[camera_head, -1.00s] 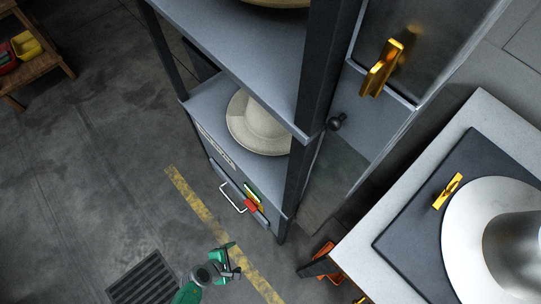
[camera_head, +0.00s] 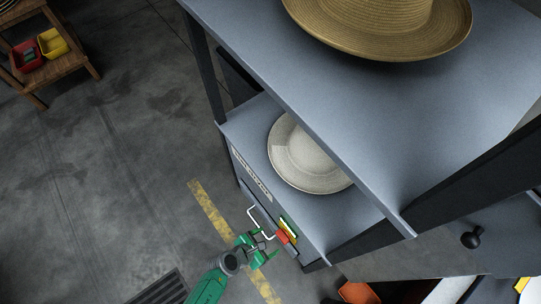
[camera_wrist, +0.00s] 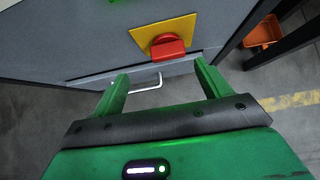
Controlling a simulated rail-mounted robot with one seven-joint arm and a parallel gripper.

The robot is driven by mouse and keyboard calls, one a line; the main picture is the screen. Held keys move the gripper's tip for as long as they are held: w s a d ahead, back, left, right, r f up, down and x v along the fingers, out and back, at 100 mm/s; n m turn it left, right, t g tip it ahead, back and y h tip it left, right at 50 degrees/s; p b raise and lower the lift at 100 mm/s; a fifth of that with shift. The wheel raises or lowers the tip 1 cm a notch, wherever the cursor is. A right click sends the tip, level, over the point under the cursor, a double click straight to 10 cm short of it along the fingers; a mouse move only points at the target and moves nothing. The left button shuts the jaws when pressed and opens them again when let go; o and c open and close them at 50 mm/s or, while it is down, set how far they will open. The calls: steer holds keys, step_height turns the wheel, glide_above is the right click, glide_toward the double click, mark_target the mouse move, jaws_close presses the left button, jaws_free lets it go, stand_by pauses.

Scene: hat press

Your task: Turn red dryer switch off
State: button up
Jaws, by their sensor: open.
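The red dryer switch (camera_head: 282,238) sits on a yellow plate on the front of the grey dryer cabinet. In the wrist view the red switch (camera_wrist: 167,46) stands out from its yellow plate (camera_wrist: 143,38), ahead of my fingers and roughly midway between them. My green gripper (camera_head: 266,245) is close in front of the switch in the head view. In the wrist view my gripper (camera_wrist: 160,82) is open and empty, with the fingers apart from the switch. A green piece (camera_head: 289,226) shows beside the red switch in the head view; its exact shape is too small to tell.
A white bar handle (camera_head: 258,224) is on the cabinet front, left of the switch. A pale hat (camera_head: 305,155) lies on the lower shelf, a straw hat (camera_head: 380,25) on the upper one. An orange bin (camera_wrist: 264,33) stands at right. Floor in front is clear.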

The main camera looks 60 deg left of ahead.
mark_target(282, 237)
steer(key=b+x, duration=0.1)
steer(key=x, duration=0.1)
steer(key=b+x, duration=0.2)
steer(key=d+b+x, duration=0.1)
steer(key=x, duration=0.2)
steer(key=shift+w+f+b, duration=0.35)
steer(key=shift+w+b, duration=0.15)
steer(key=c, duration=1)
